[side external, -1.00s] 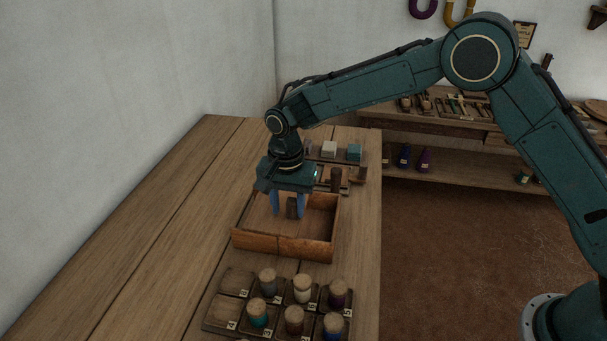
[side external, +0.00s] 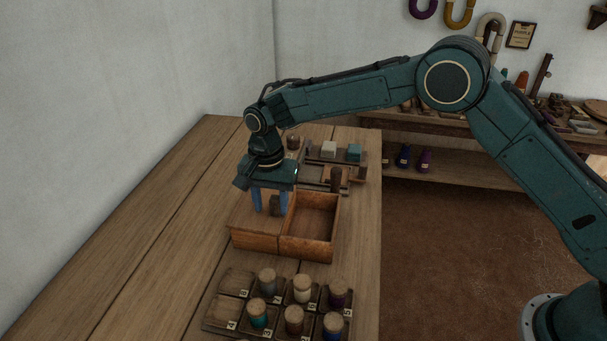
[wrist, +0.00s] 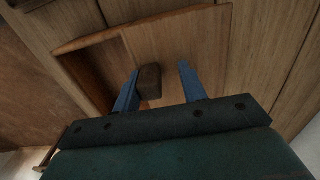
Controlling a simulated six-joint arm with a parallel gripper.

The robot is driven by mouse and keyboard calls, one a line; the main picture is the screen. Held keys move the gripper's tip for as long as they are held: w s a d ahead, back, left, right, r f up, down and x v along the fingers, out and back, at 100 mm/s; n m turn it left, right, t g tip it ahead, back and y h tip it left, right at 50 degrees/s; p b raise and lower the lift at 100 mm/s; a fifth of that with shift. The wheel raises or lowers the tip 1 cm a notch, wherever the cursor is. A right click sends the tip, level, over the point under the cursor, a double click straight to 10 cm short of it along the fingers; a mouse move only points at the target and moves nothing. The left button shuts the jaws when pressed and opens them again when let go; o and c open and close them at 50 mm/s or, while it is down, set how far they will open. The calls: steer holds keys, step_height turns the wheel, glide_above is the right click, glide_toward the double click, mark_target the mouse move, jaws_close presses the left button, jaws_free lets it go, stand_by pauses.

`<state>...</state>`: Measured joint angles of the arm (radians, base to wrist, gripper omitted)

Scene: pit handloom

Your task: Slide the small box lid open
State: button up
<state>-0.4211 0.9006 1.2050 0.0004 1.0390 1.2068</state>
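The small wooden box (side external: 262,243) stands on the workbench in the side view. Its lid (side external: 244,212) covers the left half, and the right half is open with a bare interior. A dark block-shaped knob (side external: 275,205) stands up from the lid. My gripper (side external: 270,208) is over the lid, its two blue fingers apart on either side of the knob. In the wrist view, the knob (wrist: 150,82) is close against the left finger of my gripper (wrist: 160,85), and a clear gap separates it from the right finger. Exact contact is hard to tell.
A rack (side external: 206,325) of several cork-topped jars stands in front of the box. Behind it are a wooden tray with small blocks (side external: 329,149) and a dark peg (side external: 336,180). The bench left of the box is clear.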

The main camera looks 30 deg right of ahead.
steer(key=shift+s+d, duration=0.25)
stand_by(0.7)
steer(key=shift+o, duration=0.2)
steer(key=shift+o, duration=0.6)
steer(key=shift+r, duration=0.1)
steer(key=shift+r, duration=3.15)
steer(key=shift+r, duration=0.1)
